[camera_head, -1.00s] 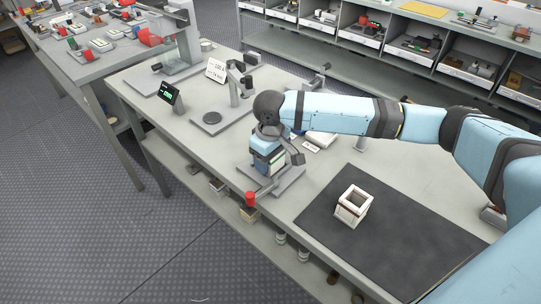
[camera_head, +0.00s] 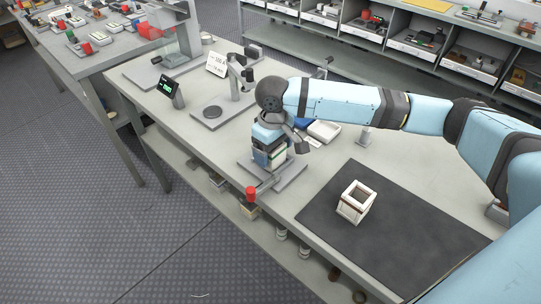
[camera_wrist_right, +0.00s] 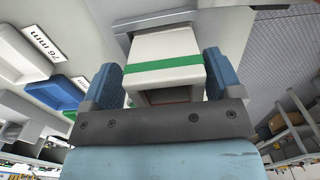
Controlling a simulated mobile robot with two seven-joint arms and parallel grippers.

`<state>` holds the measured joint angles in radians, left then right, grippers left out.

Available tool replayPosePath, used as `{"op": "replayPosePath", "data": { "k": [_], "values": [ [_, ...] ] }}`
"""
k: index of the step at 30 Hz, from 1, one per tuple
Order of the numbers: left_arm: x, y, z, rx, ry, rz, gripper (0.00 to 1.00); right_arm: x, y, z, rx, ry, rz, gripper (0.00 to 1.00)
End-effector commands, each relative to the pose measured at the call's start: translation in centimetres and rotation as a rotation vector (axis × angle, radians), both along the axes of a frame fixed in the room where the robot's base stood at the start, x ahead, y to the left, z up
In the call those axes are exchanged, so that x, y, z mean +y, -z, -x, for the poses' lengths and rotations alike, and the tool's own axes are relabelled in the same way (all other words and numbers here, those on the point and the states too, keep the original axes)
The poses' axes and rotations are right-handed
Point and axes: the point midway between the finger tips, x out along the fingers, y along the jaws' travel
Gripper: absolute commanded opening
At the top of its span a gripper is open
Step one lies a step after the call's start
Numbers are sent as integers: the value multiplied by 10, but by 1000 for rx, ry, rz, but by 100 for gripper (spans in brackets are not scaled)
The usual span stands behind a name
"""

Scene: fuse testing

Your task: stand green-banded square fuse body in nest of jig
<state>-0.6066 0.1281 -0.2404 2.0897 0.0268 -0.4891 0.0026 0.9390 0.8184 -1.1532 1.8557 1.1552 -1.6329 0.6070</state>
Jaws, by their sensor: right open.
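The square fuse body (camera_wrist_right: 165,55), off-white with a green band, stands between my right gripper's two blue fingers in the right wrist view. In the head view the fuse body (camera_head: 279,158) stands upright over the grey jig (camera_head: 289,178), partly hidden by the fingers. My right gripper (camera_head: 268,146) is open and comes down from above, with a finger on either side of the body. It also shows in the wrist view (camera_wrist_right: 163,78). The nest and the body's lower end are hidden, so how deep it sits cannot be told. My left gripper is not in view.
The jig has a red-knobbed lever (camera_head: 251,192) at its front. A white square frame (camera_head: 345,208) lies on the dark mat (camera_head: 400,235) to the right. White and blue trays (camera_head: 324,131) sit behind the jig. A gauge stand (camera_head: 236,80) and small display (camera_head: 170,90) are left.

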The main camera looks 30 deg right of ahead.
Motion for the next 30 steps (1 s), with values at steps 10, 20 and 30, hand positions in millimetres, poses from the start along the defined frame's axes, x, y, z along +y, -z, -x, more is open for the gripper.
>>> {"op": "replayPosePath", "data": {
  "k": [10, 20, 30],
  "values": [
    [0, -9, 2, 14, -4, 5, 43, 3, -84, -2, -10, -5, -7, 85],
    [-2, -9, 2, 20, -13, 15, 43, 3, -108, -2, -9, -5, -7, 85],
    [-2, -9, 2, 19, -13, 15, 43, 4, -108, -2, -10, -6, -8, 85]
  ]
}}
